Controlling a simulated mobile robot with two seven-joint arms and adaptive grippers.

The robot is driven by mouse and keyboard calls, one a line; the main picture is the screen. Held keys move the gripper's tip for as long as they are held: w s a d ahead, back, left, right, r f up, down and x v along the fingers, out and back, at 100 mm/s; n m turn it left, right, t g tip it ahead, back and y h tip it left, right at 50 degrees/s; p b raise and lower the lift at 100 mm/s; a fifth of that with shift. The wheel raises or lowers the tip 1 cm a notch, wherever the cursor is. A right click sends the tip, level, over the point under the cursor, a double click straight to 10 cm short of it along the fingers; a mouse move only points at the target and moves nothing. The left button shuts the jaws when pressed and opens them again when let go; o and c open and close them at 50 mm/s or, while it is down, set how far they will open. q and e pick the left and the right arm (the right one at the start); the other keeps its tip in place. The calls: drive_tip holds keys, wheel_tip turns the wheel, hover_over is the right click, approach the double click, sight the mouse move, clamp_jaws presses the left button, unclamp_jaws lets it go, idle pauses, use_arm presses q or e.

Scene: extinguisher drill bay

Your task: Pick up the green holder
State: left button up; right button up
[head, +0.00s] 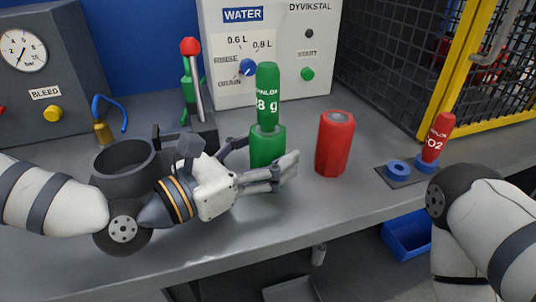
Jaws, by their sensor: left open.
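The green holder (268,148) stands upright on the grey bench near the middle of the head view. A green cartridge (267,95) marked "8 g" stands upright in it. My left gripper (262,165) is open at the holder, one finger behind on its left and the other across its lower front. The front finger hides part of the holder's base. Whether the fingers touch the holder, I cannot tell. My right arm shows at the right edge, but its gripper is out of view.
A red holder (335,143) stands just right of the green one. A red CO2 cartridge (438,137) stands in a blue ring on a dark plate (388,177). A white water panel (265,40) stands behind. A dark cup (122,165) is at left. The bench's front edge is close.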

use_arm(q)
drive_tip(key=shift+w+d, duration=0.25)
drive_tip(key=shift+d, duration=0.05)
clamp_jaws()
drive_tip(key=shift+r, duration=0.1)
